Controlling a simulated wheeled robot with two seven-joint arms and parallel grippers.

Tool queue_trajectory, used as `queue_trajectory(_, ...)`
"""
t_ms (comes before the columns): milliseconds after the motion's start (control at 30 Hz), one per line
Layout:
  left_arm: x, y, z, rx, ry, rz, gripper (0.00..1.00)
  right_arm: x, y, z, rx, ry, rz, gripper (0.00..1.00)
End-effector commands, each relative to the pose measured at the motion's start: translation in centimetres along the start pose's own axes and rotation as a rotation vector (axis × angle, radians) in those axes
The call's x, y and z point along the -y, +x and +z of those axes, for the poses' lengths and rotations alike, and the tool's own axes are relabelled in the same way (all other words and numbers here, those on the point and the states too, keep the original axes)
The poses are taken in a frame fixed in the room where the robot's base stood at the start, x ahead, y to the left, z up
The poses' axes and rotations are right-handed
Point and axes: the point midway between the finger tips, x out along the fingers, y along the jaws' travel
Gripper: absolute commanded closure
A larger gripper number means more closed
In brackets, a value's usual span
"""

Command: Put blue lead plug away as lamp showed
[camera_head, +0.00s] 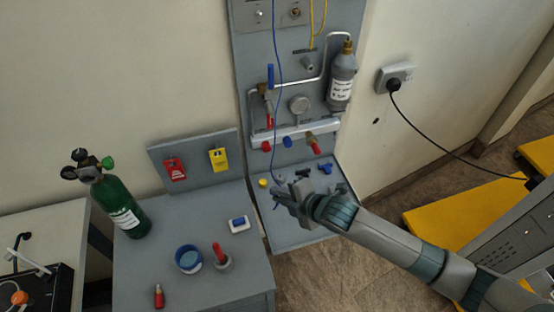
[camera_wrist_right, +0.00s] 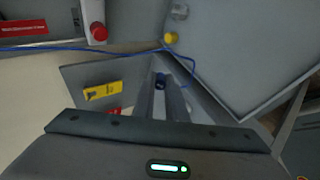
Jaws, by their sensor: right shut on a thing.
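My right gripper (camera_head: 279,197) is over the front shelf of the trainer board, at the right edge of the grey bench. In the right wrist view its fingers (camera_wrist_right: 166,100) are shut on the blue lead plug (camera_wrist_right: 160,82), a dark blue piece between the tips. The blue lead (camera_head: 277,95) hangs from the top panel (camera_head: 265,14) down to the gripper. In the right wrist view the lead (camera_wrist_right: 120,47) runs slack across and bends near the plug. In the head view the plug is hidden by the gripper. I cannot pick out a lit lamp. My left gripper is not in view.
Red (camera_head: 174,169) and yellow (camera_head: 219,159) tags hang behind. A yellow cap (camera_head: 263,183) is close to my right gripper.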

Motion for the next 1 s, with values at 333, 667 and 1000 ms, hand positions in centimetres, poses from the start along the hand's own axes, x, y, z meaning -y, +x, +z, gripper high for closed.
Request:
queue_trajectory(333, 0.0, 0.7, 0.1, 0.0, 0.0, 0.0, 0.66, 6.4, 0.7, -0.8, -0.022, -0.004, -0.072, 1.0)
queue_trajectory(667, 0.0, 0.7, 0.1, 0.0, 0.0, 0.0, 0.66, 6.5, 0.7, -0.9, -0.022, -0.004, -0.074, 1.0)
queue_trajectory(1000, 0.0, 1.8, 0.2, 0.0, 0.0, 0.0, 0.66, 7.4, 1.4, -0.7, -0.022, -0.004, -0.073, 1.0)
